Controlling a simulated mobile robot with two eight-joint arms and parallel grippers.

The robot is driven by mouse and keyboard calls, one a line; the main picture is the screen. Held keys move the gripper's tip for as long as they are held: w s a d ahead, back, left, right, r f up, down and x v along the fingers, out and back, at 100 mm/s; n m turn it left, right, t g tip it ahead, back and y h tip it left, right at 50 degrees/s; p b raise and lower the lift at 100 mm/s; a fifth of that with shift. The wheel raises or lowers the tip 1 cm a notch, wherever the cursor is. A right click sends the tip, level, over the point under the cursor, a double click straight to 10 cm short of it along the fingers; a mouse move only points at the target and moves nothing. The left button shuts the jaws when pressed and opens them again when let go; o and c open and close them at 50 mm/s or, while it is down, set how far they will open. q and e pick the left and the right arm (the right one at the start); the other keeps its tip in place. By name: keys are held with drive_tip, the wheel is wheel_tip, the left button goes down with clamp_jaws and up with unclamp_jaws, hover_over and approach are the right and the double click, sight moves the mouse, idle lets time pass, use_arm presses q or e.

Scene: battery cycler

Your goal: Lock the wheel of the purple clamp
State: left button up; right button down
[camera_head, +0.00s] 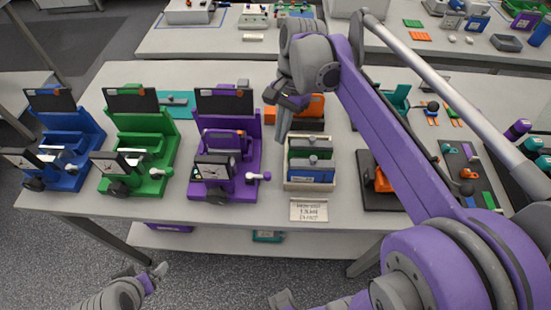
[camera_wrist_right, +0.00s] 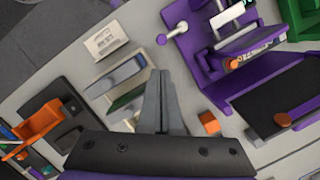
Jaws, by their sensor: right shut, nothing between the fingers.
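The purple clamp (camera_head: 250,158) stands upright on the bench, third in a row from the left. Its dark wheel (camera_head: 215,196) is low at its front, and a white-and-purple lever (camera_head: 258,176) sticks out to the right. In the right wrist view the clamp (camera_wrist_right: 181,15) is at upper right with the lever (camera_wrist_right: 172,36) on its left. My right gripper (camera_head: 279,135) is to the right of the clamp, apart from it; its fingers (camera_wrist_right: 162,95) are together and empty, near the battery tray. My left gripper (camera_head: 159,271) shows only partly at bottom left; its opening is unclear.
A blue clamp (camera_head: 80,145) and a green clamp (camera_head: 160,155) stand to the left. A tray (camera_head: 290,183) with several batteries is right of the purple clamp, with a label card (camera_head: 309,210) before it. An orange device (camera_head: 380,182) is farther right.

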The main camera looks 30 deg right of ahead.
sight(259, 176)
drive_tip(key=x, duration=1)
idle(0.4)
